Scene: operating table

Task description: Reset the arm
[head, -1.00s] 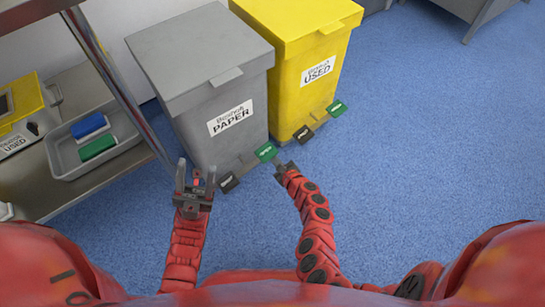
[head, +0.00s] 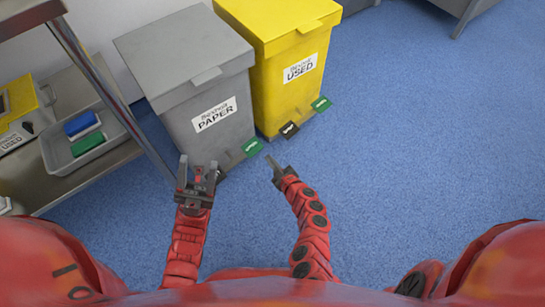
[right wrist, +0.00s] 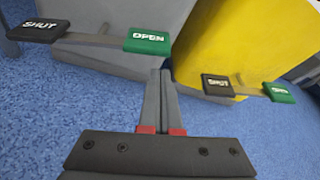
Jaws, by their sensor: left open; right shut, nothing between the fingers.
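My left arm comes in from the lower left in the head view, and its gripper (head: 197,172) is open and empty in front of the grey bin. My right gripper (head: 272,163) is shut and empty, low over the blue floor in front of the bins. In the right wrist view its closed fingers (right wrist: 160,97) point between the grey bin's green OPEN pedal (right wrist: 147,39) and the yellow bin's black SHUT pedal (right wrist: 217,84). In the head view the fingertips are apart from the green pedal (head: 252,147).
The grey PAPER bin (head: 185,60) and yellow USED bin (head: 275,90) stand side by side, lids closed. A metal shelf unit (head: 60,183) at left holds a grey tray with blue and green items. Blue floor (head: 430,130) is clear at right.

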